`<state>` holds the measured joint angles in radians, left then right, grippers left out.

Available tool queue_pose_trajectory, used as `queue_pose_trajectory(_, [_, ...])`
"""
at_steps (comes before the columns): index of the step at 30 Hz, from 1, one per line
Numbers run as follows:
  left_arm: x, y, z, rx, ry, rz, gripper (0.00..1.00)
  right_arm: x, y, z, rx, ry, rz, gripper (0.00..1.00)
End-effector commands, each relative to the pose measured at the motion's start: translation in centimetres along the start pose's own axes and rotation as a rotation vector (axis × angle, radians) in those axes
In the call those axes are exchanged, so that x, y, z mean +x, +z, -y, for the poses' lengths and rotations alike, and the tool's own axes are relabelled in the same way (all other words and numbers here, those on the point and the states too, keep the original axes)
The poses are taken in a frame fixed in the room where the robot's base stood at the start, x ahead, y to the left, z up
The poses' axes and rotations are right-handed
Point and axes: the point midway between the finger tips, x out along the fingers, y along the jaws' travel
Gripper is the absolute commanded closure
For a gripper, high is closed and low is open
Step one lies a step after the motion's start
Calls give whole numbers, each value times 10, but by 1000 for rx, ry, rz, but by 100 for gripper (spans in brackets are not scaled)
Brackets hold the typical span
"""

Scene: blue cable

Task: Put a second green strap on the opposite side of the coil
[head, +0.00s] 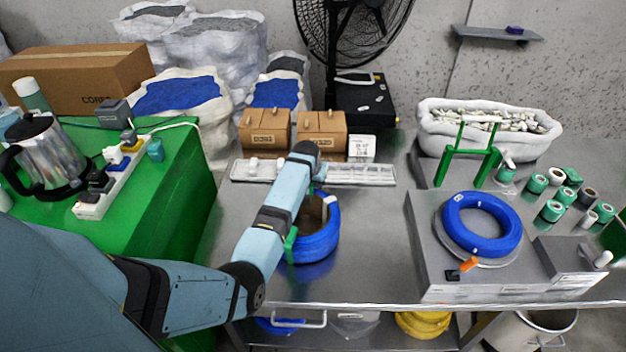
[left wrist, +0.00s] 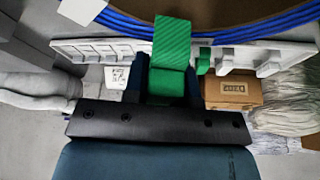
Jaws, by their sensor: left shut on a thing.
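A blue cable coil (head: 322,248) lies on the steel table, partly hidden behind my left arm. A green strap (head: 290,245) shows on its left side. My left gripper (head: 318,190) is at the coil's far side, mostly hidden by the arm in the head view. In the left wrist view, my left gripper (left wrist: 166,82) is shut on a wide green strap (left wrist: 172,42), which reaches up across the blue cable (left wrist: 230,32). A small green piece (left wrist: 204,60) hangs just beside it. I cannot tell whether the held strap goes fully around the cable. My right gripper is not in view.
A second blue coil (head: 482,225) sits on a grey machine (head: 428,270) at right. A white rack (head: 360,174) and cardboard boxes (head: 264,130) stand behind the near coil. The table between coil and machine is clear.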

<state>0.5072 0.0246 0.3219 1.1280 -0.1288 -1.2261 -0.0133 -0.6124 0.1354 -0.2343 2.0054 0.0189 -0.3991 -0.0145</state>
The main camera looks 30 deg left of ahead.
Motion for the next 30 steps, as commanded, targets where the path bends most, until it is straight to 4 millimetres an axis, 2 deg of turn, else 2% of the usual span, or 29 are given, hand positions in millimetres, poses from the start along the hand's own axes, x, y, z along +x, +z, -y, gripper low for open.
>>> queue_pose_trajectory(13, [10,4,0,0,0,0,96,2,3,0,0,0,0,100])
queue_pose_trajectory(30, [-1,0,0,0,0,0,96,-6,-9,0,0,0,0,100])
